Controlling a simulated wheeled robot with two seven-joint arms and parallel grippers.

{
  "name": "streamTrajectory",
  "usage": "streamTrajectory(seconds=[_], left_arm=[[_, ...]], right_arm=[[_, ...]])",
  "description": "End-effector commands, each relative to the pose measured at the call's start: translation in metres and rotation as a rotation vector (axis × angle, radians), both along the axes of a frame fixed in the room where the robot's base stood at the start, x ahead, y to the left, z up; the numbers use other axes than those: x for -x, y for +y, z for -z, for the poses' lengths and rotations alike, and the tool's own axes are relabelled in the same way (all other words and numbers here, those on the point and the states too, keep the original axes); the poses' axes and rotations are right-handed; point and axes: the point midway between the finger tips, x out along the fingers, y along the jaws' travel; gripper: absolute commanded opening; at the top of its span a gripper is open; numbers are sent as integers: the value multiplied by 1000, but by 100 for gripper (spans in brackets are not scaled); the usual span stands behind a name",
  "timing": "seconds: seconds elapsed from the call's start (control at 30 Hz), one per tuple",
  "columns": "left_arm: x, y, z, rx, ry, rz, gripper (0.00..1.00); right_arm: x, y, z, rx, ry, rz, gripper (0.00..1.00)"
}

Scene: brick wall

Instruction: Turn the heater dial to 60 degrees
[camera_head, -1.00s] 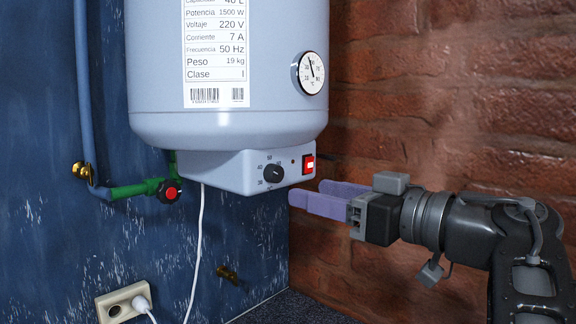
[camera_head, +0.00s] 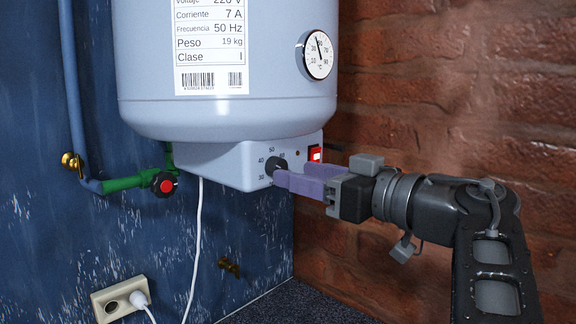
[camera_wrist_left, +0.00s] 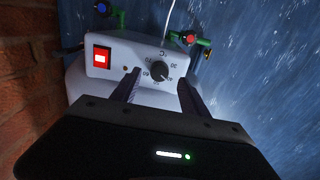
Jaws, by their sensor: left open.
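The white heater (camera_head: 225,115) hangs on the wall, with a control box (camera_head: 225,165) below its tank. The black heater dial (camera_head: 276,164) is on the box front, with numbers around it; its exact setting is hard to read. My left gripper (camera_head: 293,176), with purple fingers, is open just in front of the dial and partly covers the numbers at its lower right. In the left wrist view the dial (camera_wrist_left: 159,71) lies in the gap between the tips of the two dark fingers (camera_wrist_left: 158,78). Contact is not clear. My right gripper is not in view.
A lit red switch (camera_head: 315,154) is on the box close to the far finger. A round gauge (camera_head: 318,55) is on the tank. A green pipe with a red-capped valve (camera_head: 164,184) is at left. A white cable (camera_head: 196,240) hangs below. The brick wall (camera_head: 440,110) is at right.

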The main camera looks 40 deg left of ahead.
Motion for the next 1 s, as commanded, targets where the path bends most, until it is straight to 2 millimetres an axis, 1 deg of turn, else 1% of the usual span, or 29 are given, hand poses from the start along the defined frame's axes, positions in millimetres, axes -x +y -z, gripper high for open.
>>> streamTrajectory(seconds=[0.03,0.2,0.33,0.57,1.0], left_arm=[[-1,9,-2,2,1,0,52],[-3,30,-1,2,1,0,52],[-3,36,-1,-1,0,2,52],[-3,37,0,-1,0,2,52],[-4,36,0,-1,0,2,17]], right_arm=[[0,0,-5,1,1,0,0],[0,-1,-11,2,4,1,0],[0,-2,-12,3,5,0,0],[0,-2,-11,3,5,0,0],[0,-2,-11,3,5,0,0]])
